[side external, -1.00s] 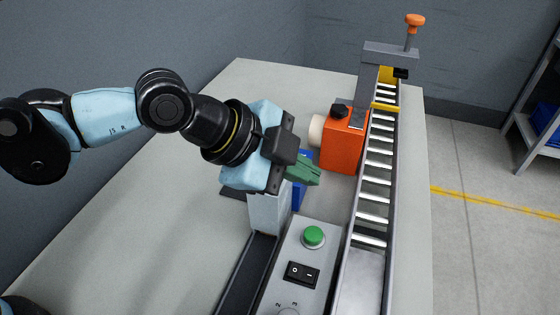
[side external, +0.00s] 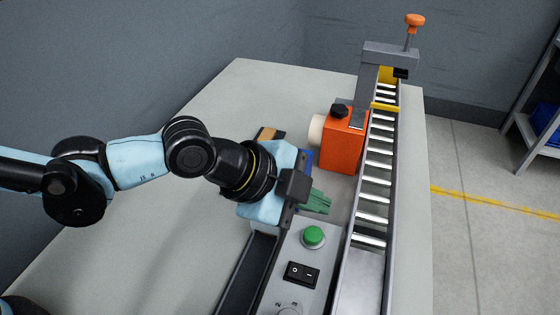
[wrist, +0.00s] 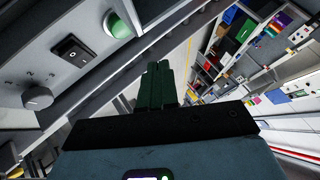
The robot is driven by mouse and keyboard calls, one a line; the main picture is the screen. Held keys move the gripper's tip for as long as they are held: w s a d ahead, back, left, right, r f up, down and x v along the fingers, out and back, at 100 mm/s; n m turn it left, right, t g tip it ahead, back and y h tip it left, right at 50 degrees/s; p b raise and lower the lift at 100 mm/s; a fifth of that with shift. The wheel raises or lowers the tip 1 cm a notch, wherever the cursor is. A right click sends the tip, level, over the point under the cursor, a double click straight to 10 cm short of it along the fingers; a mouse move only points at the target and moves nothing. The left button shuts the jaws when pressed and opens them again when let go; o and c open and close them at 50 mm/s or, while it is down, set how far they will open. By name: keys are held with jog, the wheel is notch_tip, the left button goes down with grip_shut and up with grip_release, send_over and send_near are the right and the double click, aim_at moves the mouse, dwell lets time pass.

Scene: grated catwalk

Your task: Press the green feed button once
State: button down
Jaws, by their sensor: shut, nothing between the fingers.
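The green feed button (side external: 313,236) is a round cap in a pale collar on the sloped grey control panel (side external: 284,294). It also shows in the wrist view (wrist: 119,26) near the top, left of the fingers. My gripper (side external: 322,203) has green fingers, closed together and empty. In the side view the fingertips are just above and beyond the button, apart from it. In the wrist view my gripper (wrist: 159,72) points up past the panel's edge, right of the button. The button's face is fully visible in the side view.
A black rocker switch (side external: 301,273) and a grey knob (wrist: 37,97) sit on the same panel. The roller conveyor (side external: 374,186) runs close on the right. An orange block (side external: 342,143) stands behind the gripper. The table's left part is clear.

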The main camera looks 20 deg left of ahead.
aim_at(308, 236)
jog(key=shift+f, duration=2.25)
dwell(0.3)
jog(key=shift+f, duration=0.4)
jog(key=shift+f, duration=0.4)
dwell(0.5)
